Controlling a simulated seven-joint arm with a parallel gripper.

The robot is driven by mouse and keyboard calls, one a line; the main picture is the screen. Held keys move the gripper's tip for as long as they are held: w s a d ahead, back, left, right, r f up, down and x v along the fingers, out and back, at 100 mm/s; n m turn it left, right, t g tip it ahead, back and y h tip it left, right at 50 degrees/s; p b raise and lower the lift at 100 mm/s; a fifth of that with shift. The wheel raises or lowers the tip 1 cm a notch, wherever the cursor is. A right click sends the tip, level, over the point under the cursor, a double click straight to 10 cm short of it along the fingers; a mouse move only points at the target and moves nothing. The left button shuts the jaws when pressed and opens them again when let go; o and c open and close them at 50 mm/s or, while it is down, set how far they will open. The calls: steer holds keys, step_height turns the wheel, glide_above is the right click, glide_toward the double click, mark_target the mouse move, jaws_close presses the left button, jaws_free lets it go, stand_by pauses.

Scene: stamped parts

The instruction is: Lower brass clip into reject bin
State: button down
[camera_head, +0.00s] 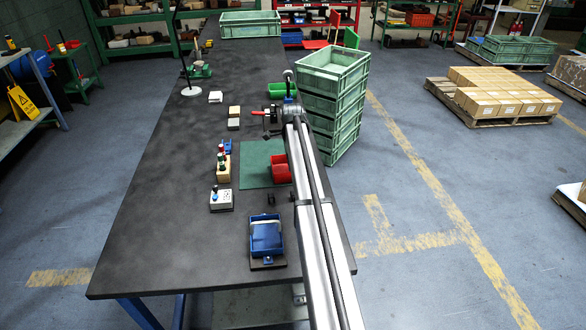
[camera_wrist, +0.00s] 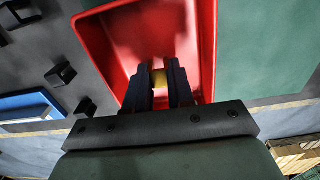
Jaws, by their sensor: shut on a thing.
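In the wrist view, my gripper (camera_wrist: 165,90) points down over a red bin, its two dark fingers shut on a small yellow brass clip (camera_wrist: 159,77). The clip is mostly hidden between the fingers. The red reject bin (camera_wrist: 207,30) lies around and below the fingertips; I cannot tell whether the clip touches its floor. In the head view, the red bin (camera_head: 281,172) sits on the right part of the dark bench, at the edge of a green mat (camera_head: 255,160). My arm covers part of the bin there, and the fingers and clip are hidden.
A blue tray (camera_head: 267,240) stands nearer on the bench (camera_head: 190,250), with small black pieces (camera_head: 271,199) between it and the red bin. A wooden block with handled tools (camera_head: 223,166) and a white box (camera_head: 221,200) stand left. Stacked green crates (camera_head: 335,105) stand beyond the right edge.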

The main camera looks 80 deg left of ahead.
steer(key=shift+f, duration=0.5)
stand_by(0.3)
steer(key=c, duration=0.9)
jaws_free()
step_height(320, 180, up, 14)
steer(key=shift+f, duration=0.1)
